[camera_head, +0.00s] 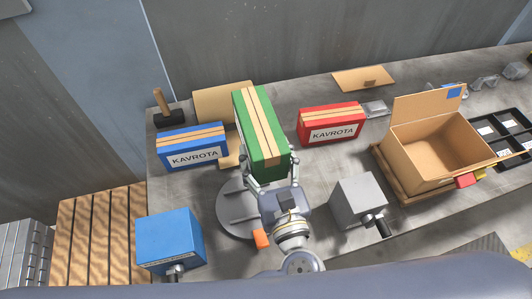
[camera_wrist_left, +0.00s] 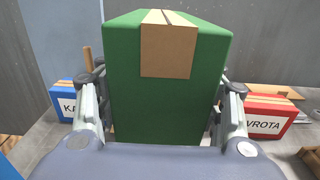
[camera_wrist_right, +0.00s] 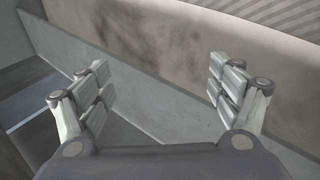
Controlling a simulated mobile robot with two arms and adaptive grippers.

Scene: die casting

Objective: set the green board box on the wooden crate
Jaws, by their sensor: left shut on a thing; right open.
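The green board box (camera_head: 261,130) has a tan tape strip along it. My left gripper (camera_head: 268,176) is shut on it, with one finger on each side, and holds it upright over the table. The green box (camera_wrist_left: 160,100) fills the middle of the left wrist view, between the fingers. A slatted wooden crate (camera_head: 98,240) stands at the lower left, beside the table, with a bare top. My right gripper (camera_wrist_right: 158,85) is open and empty in the right wrist view, facing a stained wall-like surface. It does not show in the head view.
A blue KAVROTA box (camera_head: 192,148) and a red KAVROTA box (camera_head: 331,123) stand on the table (camera_head: 330,165). A blue block (camera_head: 170,240), a grey block (camera_head: 358,200) and an open carton (camera_head: 430,150) also stand there. A mallet (camera_head: 165,107) stands at the back left corner.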

